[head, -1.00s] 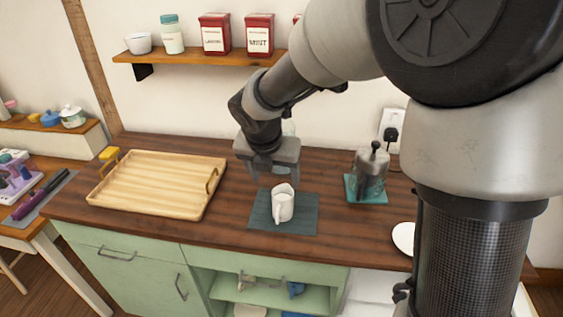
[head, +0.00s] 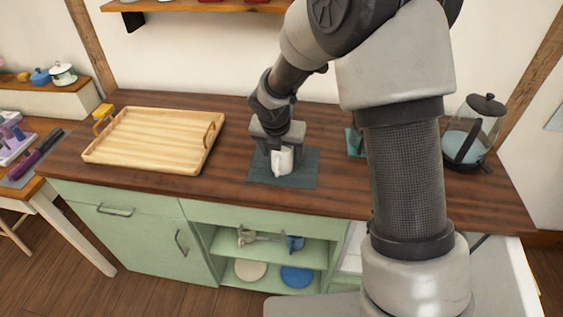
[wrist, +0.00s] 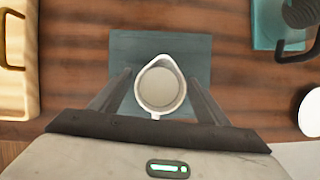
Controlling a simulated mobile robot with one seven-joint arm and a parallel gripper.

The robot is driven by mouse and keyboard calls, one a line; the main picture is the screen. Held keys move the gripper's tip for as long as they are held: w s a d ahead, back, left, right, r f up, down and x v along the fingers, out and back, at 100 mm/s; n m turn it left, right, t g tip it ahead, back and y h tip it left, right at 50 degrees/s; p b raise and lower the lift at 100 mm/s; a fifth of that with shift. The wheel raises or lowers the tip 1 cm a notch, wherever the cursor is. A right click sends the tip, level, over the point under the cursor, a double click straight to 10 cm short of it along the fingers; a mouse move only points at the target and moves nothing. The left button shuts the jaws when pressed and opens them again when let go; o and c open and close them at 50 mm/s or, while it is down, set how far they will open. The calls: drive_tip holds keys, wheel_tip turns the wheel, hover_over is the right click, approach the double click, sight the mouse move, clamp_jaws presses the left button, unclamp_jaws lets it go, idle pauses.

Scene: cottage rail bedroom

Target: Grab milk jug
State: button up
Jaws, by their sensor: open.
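The white milk jug (head: 282,160) stands upright on a dark teal mat (head: 300,177) on the wooden counter. In the wrist view the jug (wrist: 161,88) is seen from above, with its round opening and pale inside showing. My gripper (head: 277,155) is at the jug, pointing down. In the wrist view its two fingers (wrist: 160,92) stand apart, one on each side of the jug. The left finger looks near the jug's side; I cannot tell whether either finger touches it.
A wooden tray (head: 153,140) with handles lies on the counter to the left. A glass kettle (head: 472,130) stands at the right end. In the wrist view, a dark-handled vessel (wrist: 302,14) on a teal mat is at upper right, and a white round dish (wrist: 311,112) below it.

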drive_tip(key=shift+x, duration=0.9)
drive_tip(key=shift+c, duration=0.4)
drive_tip(key=shift+a+r, duration=0.1)
drive_tip(key=c, duration=1.3)
drive_tip(key=shift+r, duration=0.1)
